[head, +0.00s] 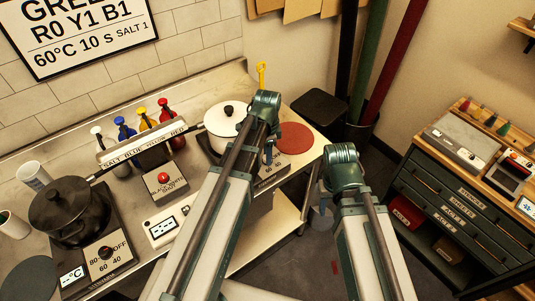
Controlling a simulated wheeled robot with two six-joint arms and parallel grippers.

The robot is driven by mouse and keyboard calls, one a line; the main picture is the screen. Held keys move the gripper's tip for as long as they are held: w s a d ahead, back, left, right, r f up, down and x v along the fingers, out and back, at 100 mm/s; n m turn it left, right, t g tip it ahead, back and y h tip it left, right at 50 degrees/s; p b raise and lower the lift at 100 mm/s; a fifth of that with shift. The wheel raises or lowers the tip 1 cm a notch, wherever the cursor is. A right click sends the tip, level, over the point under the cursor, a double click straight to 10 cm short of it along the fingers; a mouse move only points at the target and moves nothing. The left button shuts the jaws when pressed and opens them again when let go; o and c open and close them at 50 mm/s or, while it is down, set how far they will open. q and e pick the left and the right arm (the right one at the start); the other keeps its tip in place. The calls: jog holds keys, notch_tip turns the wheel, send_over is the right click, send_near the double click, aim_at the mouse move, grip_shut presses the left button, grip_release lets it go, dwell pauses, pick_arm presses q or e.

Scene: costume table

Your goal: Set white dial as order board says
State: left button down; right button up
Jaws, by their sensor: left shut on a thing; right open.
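The order board (85,28) on the wall reads "R0 Y1 B1", "60°C 10 S" and "SALT 1"; its top line is cut off after "GRE". The white pot (226,119) stands lidded on the right hot plate. That plate's control panel (277,164) shows the marks 60 and 40. My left gripper (267,152) is at this panel, shut on the dial there. The dial and its pointer are hidden behind my gripper and arm, so its setting cannot be read. My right gripper (322,218) hangs open and empty, off the table's right side.
A black pot (66,206) stands on the left hot plate, whose black dial (105,253) is visible. A bottle rack (140,145), a red button box (164,182) and a timer (163,228) stand between. A red round mat (294,138) lies at right. A drawer cabinet (455,215) stands across the floor.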

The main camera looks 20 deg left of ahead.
pick_arm(q)
jog(key=m, duration=0.5)
jog(key=shift+m, duration=2.4)
jog(key=c, duration=0.5)
grip_release()
jog(key=shift+r, duration=0.2)
notch_tip(320, 180, up, 14)
jog(key=p, duration=1.4)
jog(key=shift+f, duration=0.25)
